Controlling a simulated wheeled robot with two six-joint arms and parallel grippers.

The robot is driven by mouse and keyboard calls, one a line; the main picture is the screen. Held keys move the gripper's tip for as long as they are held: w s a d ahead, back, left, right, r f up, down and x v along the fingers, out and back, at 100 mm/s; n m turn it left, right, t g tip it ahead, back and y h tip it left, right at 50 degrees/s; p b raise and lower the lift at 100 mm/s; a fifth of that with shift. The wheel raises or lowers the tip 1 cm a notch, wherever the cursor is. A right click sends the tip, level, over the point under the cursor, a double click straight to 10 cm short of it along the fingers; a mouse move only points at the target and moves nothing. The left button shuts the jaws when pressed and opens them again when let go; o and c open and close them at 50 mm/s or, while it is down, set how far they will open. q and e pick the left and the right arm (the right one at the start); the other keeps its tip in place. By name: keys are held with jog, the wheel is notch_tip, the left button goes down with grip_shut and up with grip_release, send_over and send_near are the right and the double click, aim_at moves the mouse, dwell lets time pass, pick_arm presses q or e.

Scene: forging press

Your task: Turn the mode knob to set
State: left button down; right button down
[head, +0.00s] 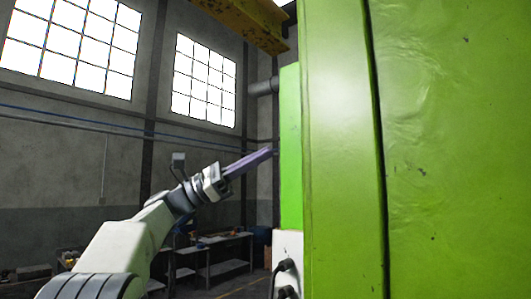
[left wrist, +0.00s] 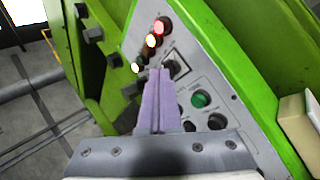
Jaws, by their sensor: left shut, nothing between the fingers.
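My left gripper (head: 271,151) reaches in from the left in the head view, its purple fingers shut and empty, pointing toward the green press. In the left wrist view its fingertips (left wrist: 159,72) are over a grey control panel (left wrist: 232,125). A dark knob on a square plate (left wrist: 177,67) sits just right of the fingertips and is partly hidden by them. I cannot tell whether they touch. The panel's labels are too small to read, so I cannot tell for sure that this is the mode knob, or its setting. My right gripper is not in view.
The green press body (head: 450,150) fills the head view's right side. Workbenches (head: 225,250) stand far behind.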

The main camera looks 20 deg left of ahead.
pick_arm(q)
jog(key=w+a+p, duration=0.1)
jog(key=w+a, duration=0.1)
jog(key=a, duration=0.4)
jog(key=shift+w, duration=0.1)
dwell(0.5)
